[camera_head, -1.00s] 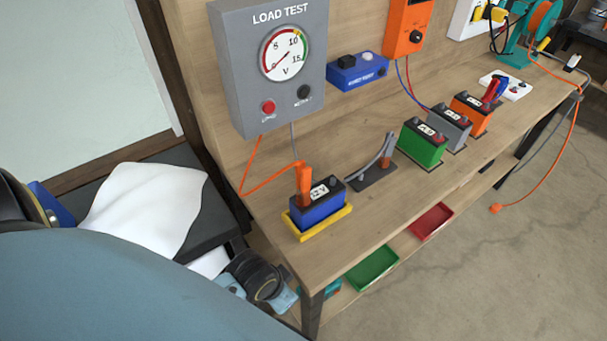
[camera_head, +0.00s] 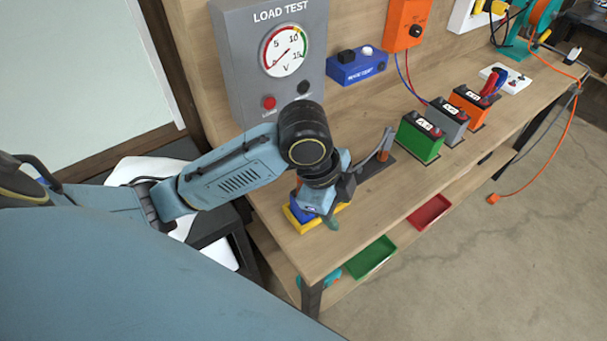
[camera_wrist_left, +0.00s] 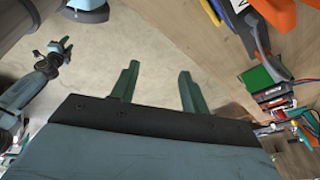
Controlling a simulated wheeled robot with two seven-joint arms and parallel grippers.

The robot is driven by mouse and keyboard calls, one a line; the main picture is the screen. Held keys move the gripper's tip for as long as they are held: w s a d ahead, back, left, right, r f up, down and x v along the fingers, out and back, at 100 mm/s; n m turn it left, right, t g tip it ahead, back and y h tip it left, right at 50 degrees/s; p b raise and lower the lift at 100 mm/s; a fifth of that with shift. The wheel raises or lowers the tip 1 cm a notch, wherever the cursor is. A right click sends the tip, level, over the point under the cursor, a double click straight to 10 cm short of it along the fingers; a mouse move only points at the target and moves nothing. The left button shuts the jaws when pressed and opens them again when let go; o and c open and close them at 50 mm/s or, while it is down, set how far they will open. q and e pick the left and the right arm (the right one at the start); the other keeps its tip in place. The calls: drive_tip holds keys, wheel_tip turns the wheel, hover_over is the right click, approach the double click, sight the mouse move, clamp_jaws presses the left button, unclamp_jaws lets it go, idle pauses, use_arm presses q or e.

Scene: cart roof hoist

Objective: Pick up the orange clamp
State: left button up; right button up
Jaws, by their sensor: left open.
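The orange clamp is hidden in the head view behind my left arm; a second earlier it stood on the blue battery (camera_head: 299,213). That battery, in a yellow tray (camera_head: 303,227), is mostly covered by my left wrist. My left gripper (camera_head: 333,214) is over the bench's near end at the battery. In the left wrist view its two green fingers (camera_wrist_left: 160,85) are apart with nothing between them. An orange shape (camera_wrist_left: 278,12) at the top right of that view may be the clamp; I cannot tell surely. My right gripper (camera_wrist_left: 60,48) shows small at the left there.
A grey load tester (camera_head: 268,75) stands behind the battery. A grey clamp (camera_head: 385,147) stands on a dark plate to the right, then green (camera_head: 420,137), grey and orange batteries. Green (camera_head: 371,257) and red (camera_head: 429,211) trays lie on the lower shelf.

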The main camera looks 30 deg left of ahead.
use_arm(q)
drive_tip(key=w+a+r+m+y, duration=0.1)
drive_tip(key=a+r+m, duration=0.1)
drive_tip(key=a+r, duration=0.1)
drive_tip(key=w+a+r+m+g+y, duration=0.1)
drive_tip(key=w+a+r+m, duration=0.1)
drive_tip(key=a+r, duration=0.2)
drive_tip(key=w+a+r+m+g+y, duration=0.1)
drive_tip(key=w+a+r+m, duration=0.1)
drive_tip(key=a+r, duration=0.1)
drive_tip(key=shift+a+r, duration=0.15)
drive_tip(key=shift+r, duration=0.45)
wheel_tip(320, 180, down, 13)
drive_tip(key=shift+w+a+r, duration=0.1)
drive_tip(key=shift+r, duration=0.1)
clamp_jaws()
